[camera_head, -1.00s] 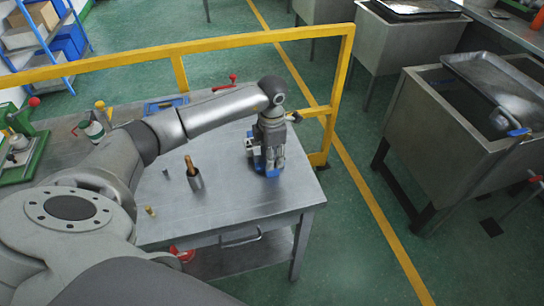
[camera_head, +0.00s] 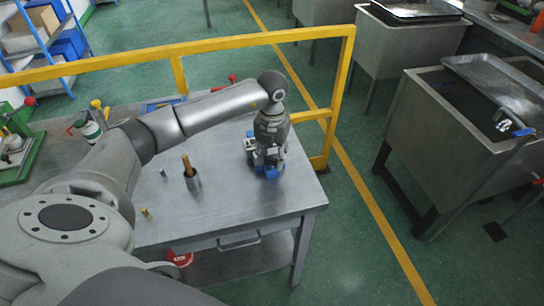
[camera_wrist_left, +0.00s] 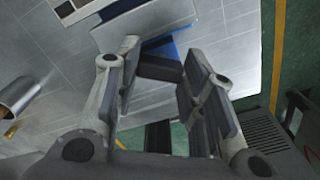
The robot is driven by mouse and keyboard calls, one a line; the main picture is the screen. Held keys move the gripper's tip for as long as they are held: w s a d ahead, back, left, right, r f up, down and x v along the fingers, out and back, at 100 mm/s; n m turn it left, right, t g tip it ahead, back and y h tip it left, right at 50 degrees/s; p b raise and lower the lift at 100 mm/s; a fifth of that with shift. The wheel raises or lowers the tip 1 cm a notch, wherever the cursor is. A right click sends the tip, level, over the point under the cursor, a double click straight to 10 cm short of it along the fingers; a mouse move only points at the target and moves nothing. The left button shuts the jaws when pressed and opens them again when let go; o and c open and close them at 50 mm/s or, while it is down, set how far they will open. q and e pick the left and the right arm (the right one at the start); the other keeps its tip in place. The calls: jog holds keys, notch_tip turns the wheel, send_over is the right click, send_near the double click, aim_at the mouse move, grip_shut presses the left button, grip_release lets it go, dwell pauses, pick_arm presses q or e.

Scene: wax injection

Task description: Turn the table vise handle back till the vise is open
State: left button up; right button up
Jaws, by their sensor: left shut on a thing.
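The table vise (camera_head: 268,172), blue with grey parts, stands near the right end of the steel table. My left gripper (camera_head: 268,158) points down over it and hides most of it. In the left wrist view, the blue of the vise (camera_wrist_left: 165,48) shows beyond the fingers. A dark block-like part of the vise (camera_wrist_left: 158,69) lies between the fingertips of my left gripper (camera_wrist_left: 158,66). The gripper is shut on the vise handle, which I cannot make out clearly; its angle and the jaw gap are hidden. My right gripper is not in view.
The steel table (camera_head: 245,210) also bears a metal cup (camera_head: 193,181) with a brown-handled tool and small loose parts (camera_head: 146,212). A yellow rail (camera_head: 250,39) runs behind the table. Steel sinks (camera_head: 450,150) stand to the right across a clear green floor.

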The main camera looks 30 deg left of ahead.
aim_at(272, 158)
pick_arm(q)
jog(key=n, duration=0.6)
jog(key=shift+n, duration=0.3)
dwell(0.5)
jog(key=o, duration=1)
jog(key=shift+r, duration=0.1)
notch_tip(272, 158, up, 12)
jog(key=shift+f, duration=0.1)
